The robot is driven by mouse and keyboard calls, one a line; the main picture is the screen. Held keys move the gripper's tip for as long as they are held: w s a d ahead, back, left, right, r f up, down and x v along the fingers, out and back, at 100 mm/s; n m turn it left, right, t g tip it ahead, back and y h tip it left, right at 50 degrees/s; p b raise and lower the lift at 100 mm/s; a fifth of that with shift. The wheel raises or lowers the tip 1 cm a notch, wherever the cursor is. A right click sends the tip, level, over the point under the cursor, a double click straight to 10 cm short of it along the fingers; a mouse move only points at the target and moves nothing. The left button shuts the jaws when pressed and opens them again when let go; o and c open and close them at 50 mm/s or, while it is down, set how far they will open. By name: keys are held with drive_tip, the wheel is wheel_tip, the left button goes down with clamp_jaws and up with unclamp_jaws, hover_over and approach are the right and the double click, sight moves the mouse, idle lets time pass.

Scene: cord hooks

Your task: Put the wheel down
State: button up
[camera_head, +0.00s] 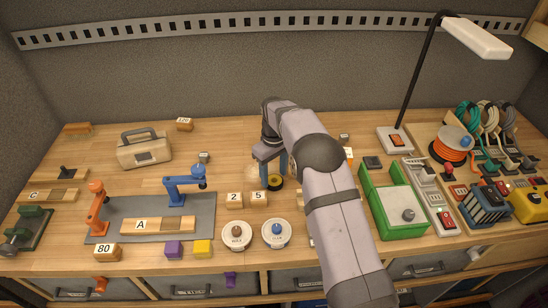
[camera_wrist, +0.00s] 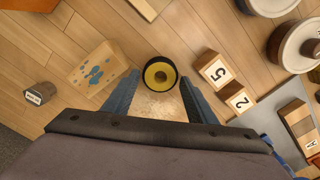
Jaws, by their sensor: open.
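The wheel is a small black ring with a yellow hub (camera_wrist: 160,75). It lies flat on the wooden bench in the wrist view. In the head view the wheel (camera_head: 275,183) shows just below my gripper, behind the number blocks. My gripper (camera_wrist: 160,82) is open, with one bluish-grey finger on each side of the wheel. Gaps show between the fingers and the wheel, and nothing is gripped.
Blocks marked 5 (camera_wrist: 215,70) and 2 (camera_wrist: 238,99) stand close to the right finger. A blue-spotted wooden piece (camera_wrist: 98,70) lies beside the left finger. A green box (camera_head: 394,205) stands right of my arm.

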wheel_tip(320, 180, up, 10)
drive_tip(key=b, duration=0.2)
drive_tip(key=shift+r, duration=0.25)
drive_tip(key=shift+d, duration=0.1)
drive_tip(key=s+d+f+m, duration=0.2)
drive_tip(key=s+d, duration=0.1)
drive_tip(key=s, duration=0.8)
drive_tip(key=s+d+f+m, duration=0.2)
drive_tip(key=s+d, duration=0.1)
drive_tip(key=s, duration=0.8)
drive_tip(key=s+d+f+m, duration=0.2)
drive_tip(key=s+d+m, duration=0.1)
drive_tip(key=s, duration=0.8)
drive_tip(key=shift+d+f, duration=0.15)
drive_tip(key=shift+f, duration=0.05)
drive_tip(key=o, duration=0.3)
drive_tip(key=shift+s, duration=0.1)
drive_tip(key=shift+o, duration=0.2)
